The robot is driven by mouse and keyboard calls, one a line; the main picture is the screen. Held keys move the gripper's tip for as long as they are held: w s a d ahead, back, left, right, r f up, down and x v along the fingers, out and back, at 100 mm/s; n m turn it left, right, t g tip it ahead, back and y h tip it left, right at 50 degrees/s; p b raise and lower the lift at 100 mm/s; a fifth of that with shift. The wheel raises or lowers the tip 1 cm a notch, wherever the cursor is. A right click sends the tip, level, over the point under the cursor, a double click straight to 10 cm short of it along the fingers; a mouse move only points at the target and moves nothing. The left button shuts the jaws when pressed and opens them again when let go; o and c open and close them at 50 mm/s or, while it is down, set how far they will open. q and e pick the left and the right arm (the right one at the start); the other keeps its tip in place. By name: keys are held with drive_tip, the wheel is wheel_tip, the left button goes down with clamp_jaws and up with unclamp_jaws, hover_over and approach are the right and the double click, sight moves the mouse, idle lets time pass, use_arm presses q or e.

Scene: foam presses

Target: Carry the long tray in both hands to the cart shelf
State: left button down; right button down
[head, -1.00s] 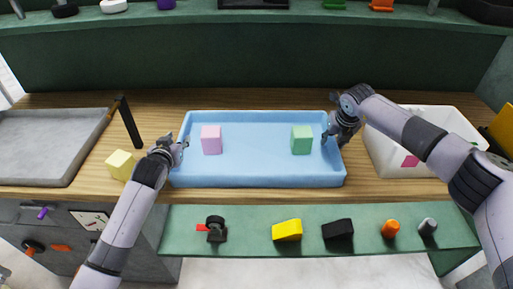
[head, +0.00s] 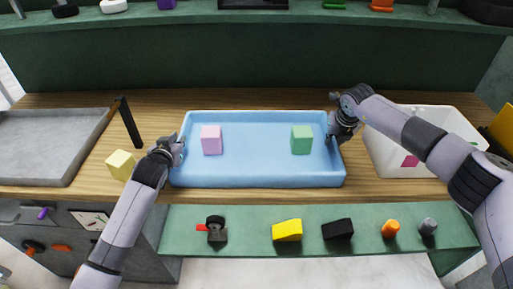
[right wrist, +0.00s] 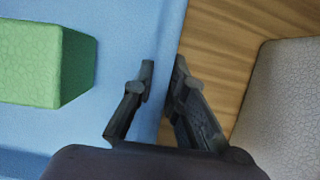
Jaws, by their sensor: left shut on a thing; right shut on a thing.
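The long tray (head: 255,172) is light blue with raised walls and lies on the wooden bench. A pink foam block (head: 211,140) sits in its left part and a green foam block (head: 301,139) in its right part. My left gripper (head: 176,150) is shut on the tray's left wall. My right gripper (head: 334,128) is shut on the right wall. In the right wrist view the right gripper's fingers (right wrist: 160,75) straddle the blue wall (right wrist: 168,40), with the green block (right wrist: 35,58) to the left. The cart shelf cannot be made out for certain.
A white bin (head: 440,120) with foam pieces stands close to the tray's right. A green shelf (head: 260,215) with several small items runs along the front.

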use_arm(q)
drive_tip(key=shift+r, duration=0.1)
use_arm(e)
drive_tip(key=shift+r, duration=0.15)
